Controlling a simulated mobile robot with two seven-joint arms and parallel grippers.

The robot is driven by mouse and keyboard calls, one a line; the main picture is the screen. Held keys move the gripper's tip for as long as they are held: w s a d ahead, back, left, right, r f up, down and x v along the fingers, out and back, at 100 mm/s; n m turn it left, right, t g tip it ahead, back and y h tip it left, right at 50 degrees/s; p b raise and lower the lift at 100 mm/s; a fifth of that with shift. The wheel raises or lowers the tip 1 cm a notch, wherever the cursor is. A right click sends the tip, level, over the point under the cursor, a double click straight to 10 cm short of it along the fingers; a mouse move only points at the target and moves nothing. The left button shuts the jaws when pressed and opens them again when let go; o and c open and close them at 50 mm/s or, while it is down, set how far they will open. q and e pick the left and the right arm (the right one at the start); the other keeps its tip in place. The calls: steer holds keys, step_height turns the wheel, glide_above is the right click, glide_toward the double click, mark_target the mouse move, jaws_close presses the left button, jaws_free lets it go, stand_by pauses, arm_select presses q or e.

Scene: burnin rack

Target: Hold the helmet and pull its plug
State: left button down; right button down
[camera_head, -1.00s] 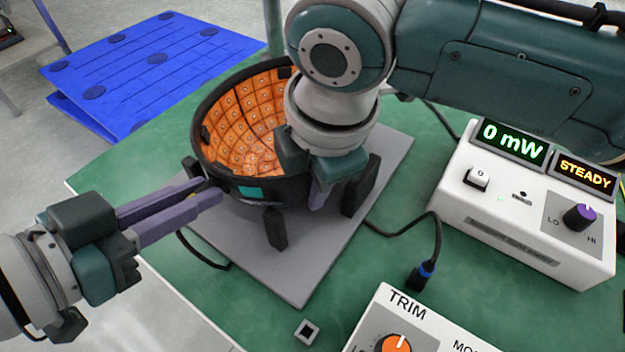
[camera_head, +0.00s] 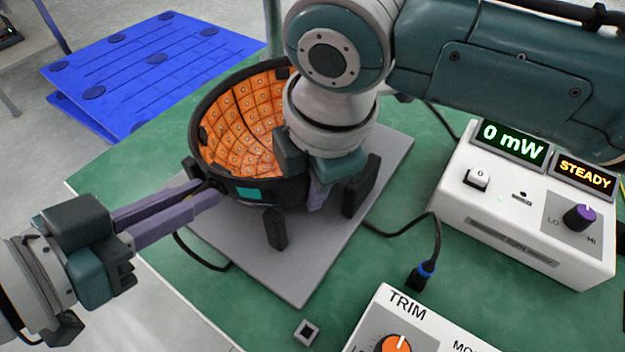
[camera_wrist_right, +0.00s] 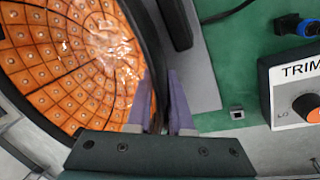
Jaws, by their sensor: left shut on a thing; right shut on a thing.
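The helmet (camera_head: 262,190) is a black bowl lined with orange tiles, standing on a grey plate. My right gripper (camera_head: 314,188) reaches down from above and is shut on the helmet's near right rim; the right wrist view shows the rim between its fingers (camera_wrist_right: 160,85). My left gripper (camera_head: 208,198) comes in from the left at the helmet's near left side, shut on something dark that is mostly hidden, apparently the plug. A black cable (camera_head: 182,248) hangs below its fingers. I cannot tell whether the plug is still seated.
A white meter box (camera_head: 530,235) at right reads "0 mW" and "STEADY". A white TRIM box (camera_head: 378,330) stands in front. A loose blue-ringed connector (camera_head: 424,272) lies between them. A small square block (camera_head: 306,332) lies near the front edge. Blue pallet (camera_head: 155,65) behind.

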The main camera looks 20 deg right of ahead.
arm_select(q)
steer(key=shift+s+a, duration=0.5)
steer(key=shift+a, duration=0.3)
steer(key=shift+s+a, duration=0.5)
steer(key=shift+a, duration=0.25)
steer(key=shift+s+a, duration=0.5)
steer(key=shift+a, duration=0.3)
arm_select(e)
steer(key=shift+d, duration=0.1)
steer(key=c, duration=0.7)
jaws_free()
steer(key=shift+c, duration=0.2)
